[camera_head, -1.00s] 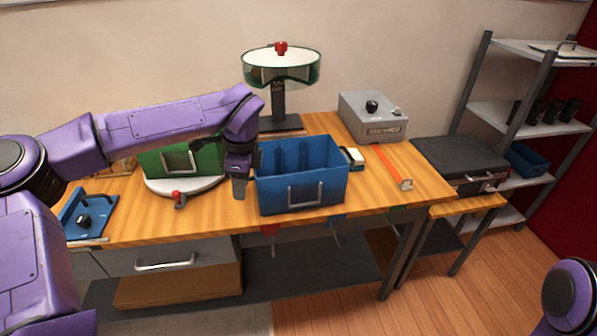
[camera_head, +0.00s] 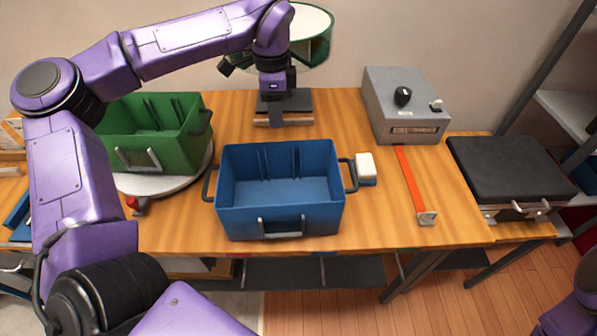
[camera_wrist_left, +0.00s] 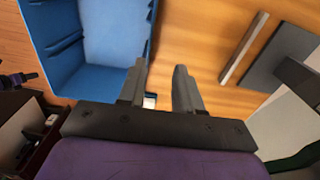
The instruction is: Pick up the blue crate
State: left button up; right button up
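The blue crate (camera_head: 280,220) stands upright on the wooden table, with a dark handle at each end and a pale one in front. It is empty inside as far as I see. My left gripper (camera_head: 277,97) is behind the crate's far wall, pointing down, apart from the crate's handles in the head view. In the left wrist view the gripper (camera_wrist_left: 160,68) is open with nothing between its fingers, and the blue crate (camera_wrist_left: 95,75) is beside the left finger. My right gripper is out of view; only part of my right arm shows at the lower right.
A green crate (camera_head: 150,155) sits on a white round plate (camera_head: 185,180) left of the blue crate. A white block (camera_head: 366,165) lies close to its right handle. Beyond are an orange strip (camera_head: 412,185), a grey box (camera_head: 402,115) and a black-topped case (camera_head: 510,165).

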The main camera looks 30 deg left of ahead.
aim_at(278, 142)
pick_arm(q)
jog(key=f+p, duration=0.1)
jog(key=f, duration=0.2)
jog(key=s+f+p, duration=0.1)
jog(key=f, duration=0.2)
jog(key=d+f+p, duration=0.1)
jog(key=f, duration=0.2)
jog(key=shift+s+f, duration=0.35)
jog(key=shift+f, duration=0.05)
jog(key=c, duration=0.5)
jog(key=shift+w, duration=0.1)
grip_shut()
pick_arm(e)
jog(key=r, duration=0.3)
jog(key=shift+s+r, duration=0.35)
pick_arm(q)
jog(key=shift+f, duration=0.1)
